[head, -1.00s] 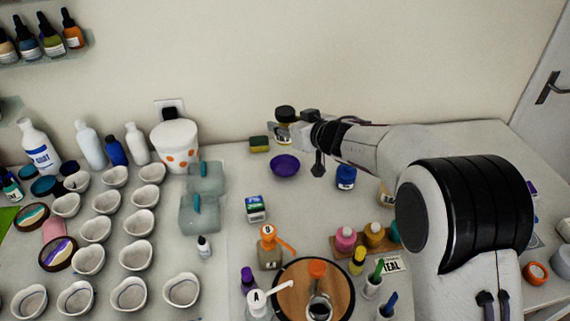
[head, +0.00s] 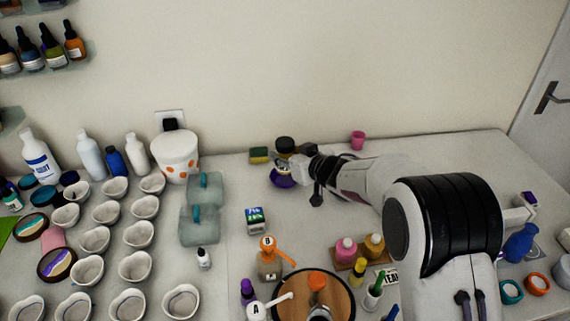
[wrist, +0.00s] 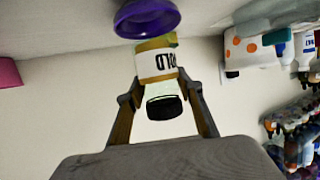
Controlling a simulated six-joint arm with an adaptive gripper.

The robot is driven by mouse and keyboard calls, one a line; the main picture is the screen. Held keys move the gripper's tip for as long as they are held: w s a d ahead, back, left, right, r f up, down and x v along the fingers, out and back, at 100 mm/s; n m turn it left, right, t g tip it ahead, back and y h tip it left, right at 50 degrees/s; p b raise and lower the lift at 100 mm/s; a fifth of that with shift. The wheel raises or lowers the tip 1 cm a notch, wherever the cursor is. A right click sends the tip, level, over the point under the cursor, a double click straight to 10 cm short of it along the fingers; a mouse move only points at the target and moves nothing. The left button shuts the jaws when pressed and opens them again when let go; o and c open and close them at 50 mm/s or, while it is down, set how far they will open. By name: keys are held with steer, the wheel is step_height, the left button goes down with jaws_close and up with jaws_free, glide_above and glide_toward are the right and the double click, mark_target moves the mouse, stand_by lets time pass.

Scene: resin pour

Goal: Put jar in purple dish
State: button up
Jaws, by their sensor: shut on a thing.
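The jar has a black lid and a pale label with dark lettering. It shows in the head view (head: 285,145) and the wrist view (wrist: 157,65). My gripper (head: 298,161) is shut on the jar's sides, with a finger on either side in the wrist view (wrist: 160,92). The purple dish (head: 282,182) is directly below the jar at the back of the table. In the wrist view the dish (wrist: 147,18) lies just past the jar's base. I cannot tell whether the jar touches the dish; the gripper partly hides the contact.
A sponge (head: 259,155) lies left of the dish. A pink cup (head: 357,140) stands to the right, behind my arm. A white spotted tub (head: 175,157) and teal-handled blocks (head: 201,222) are farther left. The table just in front of the dish is clear.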

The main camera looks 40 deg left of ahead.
steer(key=shift+f, duration=1.85)
steer(key=shift+f, duration=0.15)
steer(key=o, duration=1.1)
steer(key=shift+s+d+r, duration=0.1)
steer(key=shift+d+r, duration=0.2)
steer(key=shift+d, duration=0.05)
steer(key=shift+v, duration=5.65)
steer(key=shift+r, duration=0.1)
